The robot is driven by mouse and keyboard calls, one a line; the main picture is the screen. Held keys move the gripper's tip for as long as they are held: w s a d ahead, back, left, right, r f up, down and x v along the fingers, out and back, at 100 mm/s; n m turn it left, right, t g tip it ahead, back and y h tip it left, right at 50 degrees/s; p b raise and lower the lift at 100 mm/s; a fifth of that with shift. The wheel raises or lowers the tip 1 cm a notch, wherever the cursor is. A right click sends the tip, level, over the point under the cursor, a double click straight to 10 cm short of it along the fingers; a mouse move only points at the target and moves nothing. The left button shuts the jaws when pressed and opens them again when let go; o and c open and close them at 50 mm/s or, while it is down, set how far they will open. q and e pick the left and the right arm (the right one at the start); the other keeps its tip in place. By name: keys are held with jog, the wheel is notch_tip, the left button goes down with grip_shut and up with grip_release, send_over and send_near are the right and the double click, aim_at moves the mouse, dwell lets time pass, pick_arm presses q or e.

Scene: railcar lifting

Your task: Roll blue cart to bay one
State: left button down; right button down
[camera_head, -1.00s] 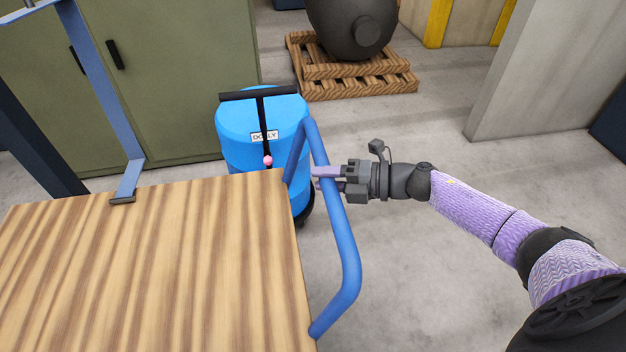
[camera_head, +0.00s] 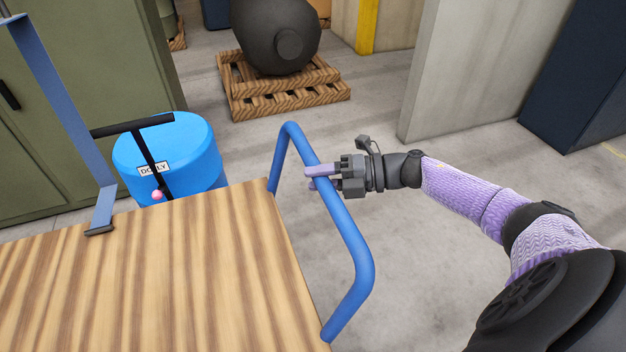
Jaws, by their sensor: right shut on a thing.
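The blue cart has a wood-grain deck (camera_head: 170,280) at the lower left and a blue tube handle (camera_head: 345,225) along its right side. My right gripper (camera_head: 318,176) is shut on the upper part of this handle, its purple fingers around the tube. A second blue frame (camera_head: 62,95) rises at the cart's left. The cart's wheels are hidden. My left gripper is not in view. No bay marking that I can read is in view.
A blue barrel (camera_head: 175,155) with a black T-handle and a "DOLLY" label stands just behind the deck. Green cabinets (camera_head: 75,90) stand at the left. A dark tank (camera_head: 277,35) rests on a wooden pallet (camera_head: 300,95). A pale wall (camera_head: 480,70) stands right; floor between is clear.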

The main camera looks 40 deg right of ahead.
jog(key=shift+s+d+f, duration=0.1)
jog(key=shift+s+d, duration=0.05)
jog(key=shift+d, duration=0.2)
jog(key=shift+c, duration=1.6)
grip_release()
jog(key=v, duration=1)
jog(key=shift+p, duration=0.45)
